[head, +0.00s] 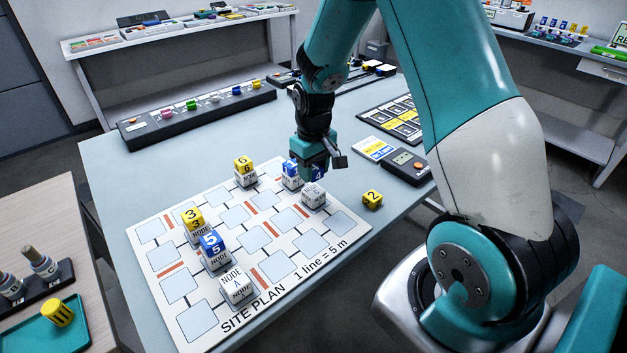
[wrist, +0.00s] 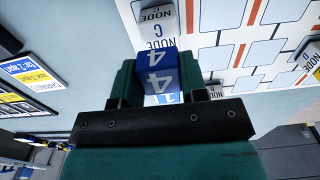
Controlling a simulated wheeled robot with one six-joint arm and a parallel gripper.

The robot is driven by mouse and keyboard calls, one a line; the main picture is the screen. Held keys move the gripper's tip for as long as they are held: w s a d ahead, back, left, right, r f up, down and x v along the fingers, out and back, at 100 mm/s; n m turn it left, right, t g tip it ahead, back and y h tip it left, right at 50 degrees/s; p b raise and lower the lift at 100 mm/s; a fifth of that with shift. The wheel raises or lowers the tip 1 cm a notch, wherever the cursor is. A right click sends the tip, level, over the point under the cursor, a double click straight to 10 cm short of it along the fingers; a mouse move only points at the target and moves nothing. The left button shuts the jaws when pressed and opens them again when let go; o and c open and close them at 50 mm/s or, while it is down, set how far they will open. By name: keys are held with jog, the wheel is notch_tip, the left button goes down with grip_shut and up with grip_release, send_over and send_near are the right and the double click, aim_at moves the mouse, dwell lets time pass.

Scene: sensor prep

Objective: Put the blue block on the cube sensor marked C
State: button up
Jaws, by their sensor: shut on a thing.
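My gripper (head: 316,160) points down over the right part of the site plan board and is shut on a blue block marked 4 (wrist: 157,72). In the head view only a little of this block (head: 320,174) shows below the fingers. The white cube sensor marked C (head: 313,196) stands on the board just in front of and below the held block. In the wrist view the sensor (wrist: 155,22) lies past the block, towards the top. The gap between block and sensor is hard to judge.
Another blue block (head: 290,166) sits on a sensor just left of my gripper. Sensors bearing yellow 6 (head: 243,163), yellow 3 (head: 194,219) and blue 5 (head: 211,243) blocks, and bare sensor A (head: 236,285), stand on the board. A yellow 2 block (head: 372,198) lies right.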

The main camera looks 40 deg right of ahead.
aim_at(314, 189)
jog(key=shift+f, duration=1.9)
jog(key=shift+f, duration=0.2)
jog(key=o, duration=0.9)
jog(key=shift+r, duration=0.15)
